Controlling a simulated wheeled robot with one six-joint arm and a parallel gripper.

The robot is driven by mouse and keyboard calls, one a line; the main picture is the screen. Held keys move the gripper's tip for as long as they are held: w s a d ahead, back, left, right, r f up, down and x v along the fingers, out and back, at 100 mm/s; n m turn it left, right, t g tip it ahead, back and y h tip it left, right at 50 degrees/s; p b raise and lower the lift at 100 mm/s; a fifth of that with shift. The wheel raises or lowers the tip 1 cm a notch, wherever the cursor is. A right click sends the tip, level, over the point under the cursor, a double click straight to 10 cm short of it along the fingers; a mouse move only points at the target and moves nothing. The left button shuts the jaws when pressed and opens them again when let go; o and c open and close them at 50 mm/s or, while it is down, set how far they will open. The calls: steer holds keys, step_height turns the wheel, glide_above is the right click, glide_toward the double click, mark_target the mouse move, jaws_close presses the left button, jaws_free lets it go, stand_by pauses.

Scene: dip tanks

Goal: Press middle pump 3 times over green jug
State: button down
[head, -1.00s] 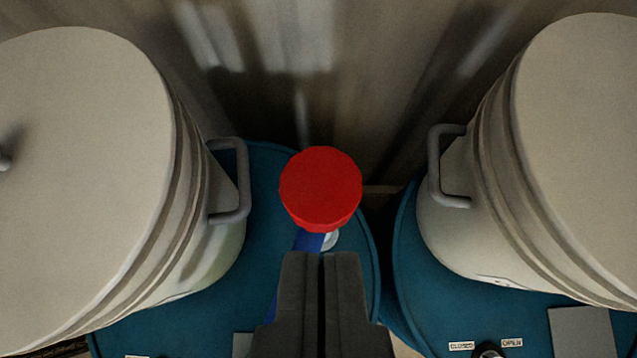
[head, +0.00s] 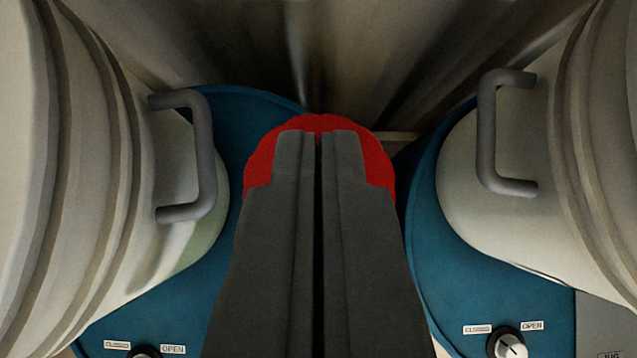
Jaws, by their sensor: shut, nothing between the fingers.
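A round red pump head (head: 262,160) is in the middle of the head view. My gripper (head: 318,140) is shut and empty. Its fingertips lie over the red top and hide most of it; I cannot tell whether they touch it. The pump's stem and spout are hidden behind the fingers. No green jug is in view.
Large pale buckets with grey handles stand close on the left (head: 130,130) and right (head: 540,215), on blue drum tops. A knob (head: 508,343) with "closed" and "open" labels is at the lower right, and another (head: 145,352) at the lower left.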

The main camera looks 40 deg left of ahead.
steer(key=shift+s+d+f, duration=0.1)
steer(key=shift+f, duration=1.25)
steer(key=shift+f, duration=1.95)
